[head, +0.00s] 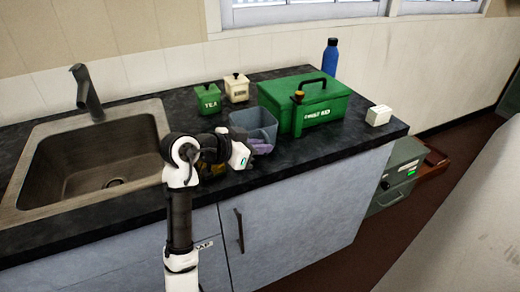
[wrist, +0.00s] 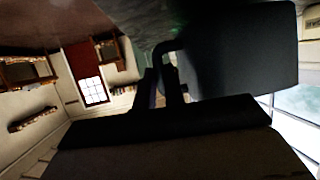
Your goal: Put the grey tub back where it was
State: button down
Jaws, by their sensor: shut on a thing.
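The grey tub (head: 254,122) is a blue-grey open container on the dark worktop, just left of the green first aid box. It looks upright; whether its base touches the worktop is hidden. My gripper (head: 252,151) is at the tub's near side, low down. In the wrist view my gripper (wrist: 163,80) is shut on a dark edge of the tub (wrist: 240,50), which fills the upper right. The finger contact is dim there.
A green first aid box (head: 322,108) stands close on the tub's right. A green tea tin (head: 208,98) and a cream tin (head: 237,88) stand behind. A blue bottle (head: 330,57) and white box (head: 378,115) are further right. The sink (head: 95,160) is left.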

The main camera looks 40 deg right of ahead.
jog(key=shift+f, duration=0.65)
jog(key=shift+f, duration=0.1)
jog(key=shift+f, duration=0.15)
jog(key=c, duration=1.5)
grip_release()
